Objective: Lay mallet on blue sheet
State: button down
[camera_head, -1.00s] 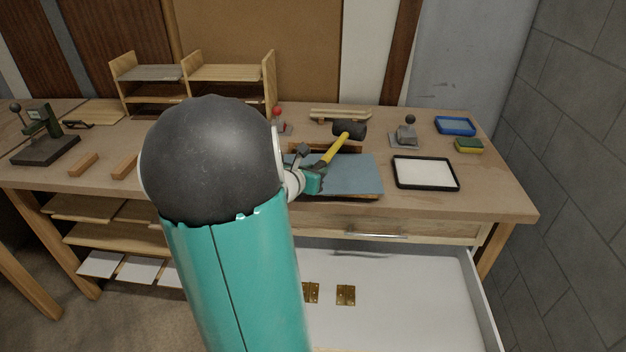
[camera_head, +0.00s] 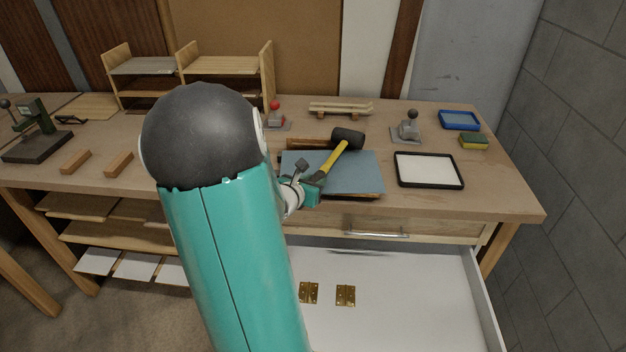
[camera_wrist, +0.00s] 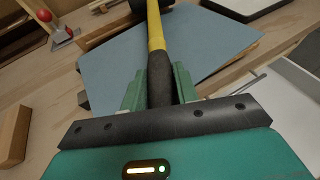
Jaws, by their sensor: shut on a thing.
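The mallet (camera_head: 337,155) has a black head, a yellow shaft and a dark grip. My gripper (camera_head: 318,181) is shut on its dark grip. In the wrist view the mallet (camera_wrist: 156,36) runs away from between the green fingers of my gripper (camera_wrist: 159,85), its head at the top edge. The blue sheet (camera_head: 358,175) lies on a thin stack on the bench and also shows in the wrist view (camera_wrist: 205,45). The mallet is over the sheet, its head near the far edge. I cannot tell whether it touches the sheet. My arm hides part of the bench to the left.
A black-framed white tray (camera_head: 428,170) lies right of the sheet. A grey tool with a ball knob (camera_head: 408,130), a blue tray (camera_head: 459,120) and a sponge (camera_head: 473,141) stand further right. Below the bench, an open drawer (camera_head: 400,290) holds brass hinges (camera_head: 345,295).

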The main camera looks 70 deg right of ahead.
jog(key=c, duration=1.1)
grip_release()
jog(key=shift+o, duration=0.2)
jog(key=v, duration=1.2)
